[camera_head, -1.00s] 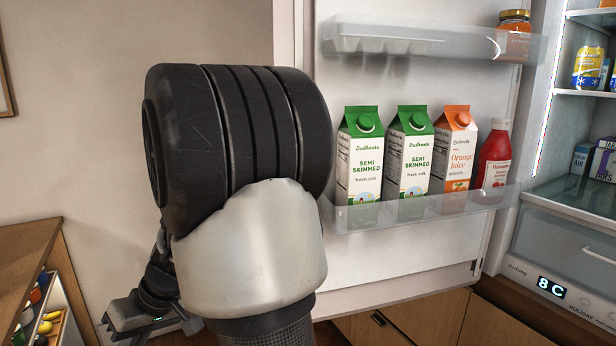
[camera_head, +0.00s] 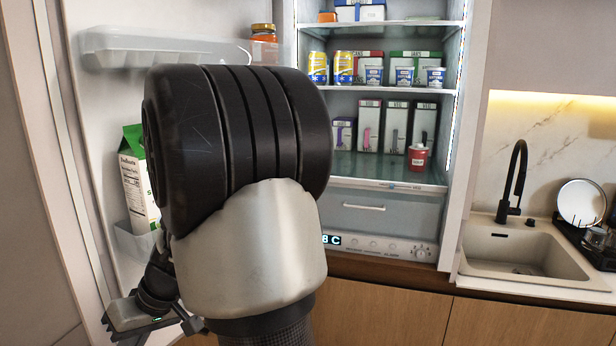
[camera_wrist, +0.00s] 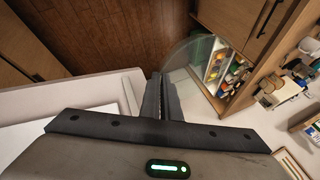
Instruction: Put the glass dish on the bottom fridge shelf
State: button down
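The fridge stands open in the head view. Its bottom shelf (camera_head: 350,167) is a greenish glass plate above the drawer, with several cartons (camera_head: 369,125) at the back and a small red tub (camera_head: 418,157) at the front right. In the wrist view, my gripper (camera_wrist: 162,80) has its fingers close together on the clear, round glass dish (camera_wrist: 190,55), which stands out to the right of the fingers. The dish is faint and see-through. In the head view, my arm hides most of the gripper at the lower left, and I cannot make out the dish there.
The open fridge door (camera_head: 95,130) is on the left, with a milk carton (camera_head: 135,185) in its rack. Bare shelf shows in front of the cartons, left of the tub. A sink (camera_head: 525,262) and dish rack (camera_head: 590,240) are at the right.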

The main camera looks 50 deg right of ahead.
aim_at(345, 163)
jog(key=i+z, duration=0.2)
jog(key=z, duration=0.9)
